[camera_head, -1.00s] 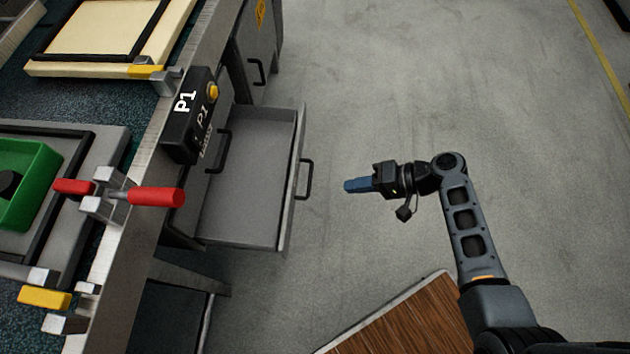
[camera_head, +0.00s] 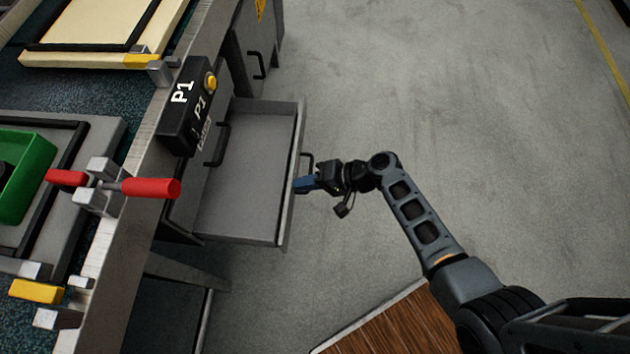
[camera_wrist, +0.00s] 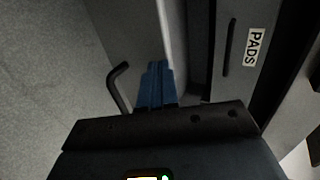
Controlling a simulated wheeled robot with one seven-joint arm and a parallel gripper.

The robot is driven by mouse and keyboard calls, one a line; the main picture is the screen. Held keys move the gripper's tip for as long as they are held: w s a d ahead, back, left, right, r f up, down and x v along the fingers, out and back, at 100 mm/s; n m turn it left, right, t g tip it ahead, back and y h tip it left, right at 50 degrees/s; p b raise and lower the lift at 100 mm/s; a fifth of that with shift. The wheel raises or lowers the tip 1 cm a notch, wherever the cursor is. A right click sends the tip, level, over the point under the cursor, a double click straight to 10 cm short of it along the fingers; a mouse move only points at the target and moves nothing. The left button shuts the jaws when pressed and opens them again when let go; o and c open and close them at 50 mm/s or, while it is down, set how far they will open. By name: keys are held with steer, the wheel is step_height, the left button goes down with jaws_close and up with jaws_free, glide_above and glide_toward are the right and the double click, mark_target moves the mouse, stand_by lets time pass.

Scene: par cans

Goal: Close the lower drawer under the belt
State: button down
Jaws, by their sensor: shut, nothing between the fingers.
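The lower drawer (camera_head: 240,200) under the belt is pulled out to the right and looks empty inside. Its front panel (camera_head: 293,200) carries a black handle (camera_head: 306,163), which also shows in the wrist view (camera_wrist: 119,86). My gripper (camera_head: 299,185) is shut, with blue fingers and nothing between them. Its fingertips are at the outer face of the drawer front, just beside the handle; I cannot tell for sure whether they touch. In the wrist view the blue fingers (camera_wrist: 156,86) reach up against the pale drawer front.
Above the drawer are a shut drawer with a black handle (camera_head: 218,146) and a P1 button box (camera_head: 190,108). A red-handled clamp (camera_head: 150,188) juts from the belt edge. A wooden board (camera_head: 390,325) lies at the bottom. The grey floor (camera_head: 420,90) is clear on the right.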

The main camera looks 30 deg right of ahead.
stand_by(0.3)
steer(key=w+a+b, duration=0.2)
steer(key=w+a, duration=0.2)
steer(key=a, duration=0.1)
steer(key=w+a+b, duration=0.2)
steer(key=w+a, duration=0.2)
steer(key=a, duration=0.2)
steer(key=w+a+b, duration=0.3)
steer(key=w+a, duration=0.1)
steer(key=a, duration=0.1)
steer(key=shift+w+a+f, duration=0.1)
steer(key=shift+a+f, duration=0.05)
steer(key=shift+a, duration=0.25)
steer(key=shift+w+a+r, duration=0.25)
steer(key=shift+w+a, duration=0.2)
steer(key=shift+a, duration=0.25)
